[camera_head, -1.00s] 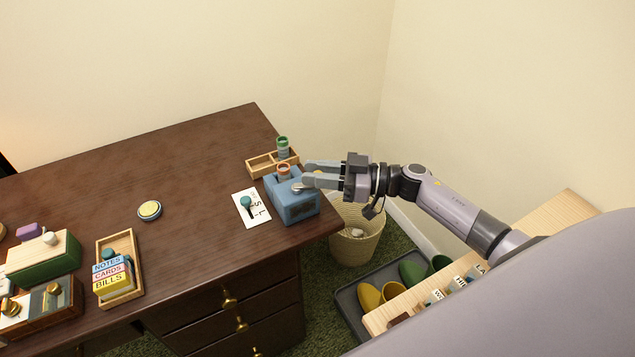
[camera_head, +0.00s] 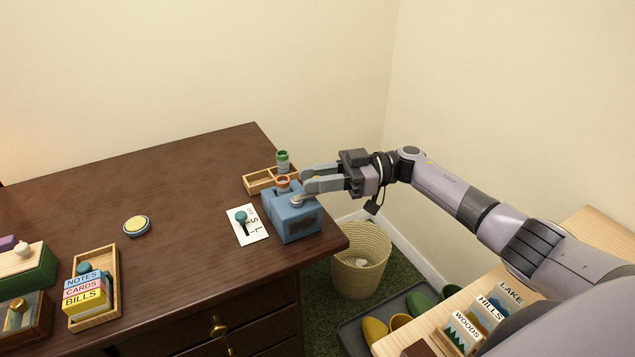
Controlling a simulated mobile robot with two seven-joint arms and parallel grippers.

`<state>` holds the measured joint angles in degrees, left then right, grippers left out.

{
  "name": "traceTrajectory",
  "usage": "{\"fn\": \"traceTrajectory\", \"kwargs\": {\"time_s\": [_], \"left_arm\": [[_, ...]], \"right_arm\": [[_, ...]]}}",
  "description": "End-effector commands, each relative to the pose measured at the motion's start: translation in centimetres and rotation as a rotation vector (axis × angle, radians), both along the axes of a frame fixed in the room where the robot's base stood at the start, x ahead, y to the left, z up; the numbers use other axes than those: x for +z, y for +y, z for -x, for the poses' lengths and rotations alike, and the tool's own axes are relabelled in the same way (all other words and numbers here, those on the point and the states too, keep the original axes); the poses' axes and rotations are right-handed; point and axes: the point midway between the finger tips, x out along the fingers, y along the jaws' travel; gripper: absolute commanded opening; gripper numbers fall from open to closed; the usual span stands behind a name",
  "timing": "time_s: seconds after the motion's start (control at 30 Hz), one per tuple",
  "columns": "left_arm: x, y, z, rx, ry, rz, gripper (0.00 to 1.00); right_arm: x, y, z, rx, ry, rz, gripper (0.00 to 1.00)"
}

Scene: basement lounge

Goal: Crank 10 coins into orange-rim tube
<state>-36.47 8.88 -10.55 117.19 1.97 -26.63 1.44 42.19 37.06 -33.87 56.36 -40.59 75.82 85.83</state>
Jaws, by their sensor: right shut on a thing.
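A blue box-shaped coin machine (camera_head: 297,226) stands near the right end of the dark desk. The orange-rim tube (camera_head: 283,184) stands at its back left. A green-rim tube (camera_head: 282,161) stands upright in a small wooden tray (camera_head: 258,182) behind the machine. My right gripper (camera_head: 301,194) reaches in from the right and is shut on the pale knob (camera_head: 297,201) on top of the machine; its fingers partly hide the knob. I cannot make out any coins in the tube. My left gripper is out of view.
A white card with a teal knob (camera_head: 241,216) lies left of the machine. A round yellow-topped disc (camera_head: 136,224) and a wooden box of labelled cards (camera_head: 96,311) are farther left. A wicker basket (camera_head: 360,261) stands on the floor beside the desk.

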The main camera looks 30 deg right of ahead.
Motion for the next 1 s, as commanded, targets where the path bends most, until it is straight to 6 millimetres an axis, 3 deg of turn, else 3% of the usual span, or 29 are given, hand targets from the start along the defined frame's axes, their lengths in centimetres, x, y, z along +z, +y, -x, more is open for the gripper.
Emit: {"fn": "traceTrajectory", "kwargs": {"time_s": [0.3, 0.33, 0.37, 0.7, 1.0], "left_arm": [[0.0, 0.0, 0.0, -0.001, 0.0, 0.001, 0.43], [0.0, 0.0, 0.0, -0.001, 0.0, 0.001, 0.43], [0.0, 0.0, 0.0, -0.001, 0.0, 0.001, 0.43], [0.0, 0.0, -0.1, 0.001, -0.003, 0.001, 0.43], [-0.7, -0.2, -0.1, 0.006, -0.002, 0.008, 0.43]], "right_arm": [[-0.2, 0.1, 0.0, 0.002, 0.003, 0.004, 0.0], [-0.2, 0.1, 0.0, 0.002, 0.003, 0.004, 0.37], [-0.2, 0.1, 0.0, 0.002, 0.003, 0.004, 0.46], [-0.1, -0.3, 0.1, -0.001, 0.001, 0.003, 0.46], [-0.2, -4.7, 1.0, -0.003, 0.002, 0.005, 0.46]]}}
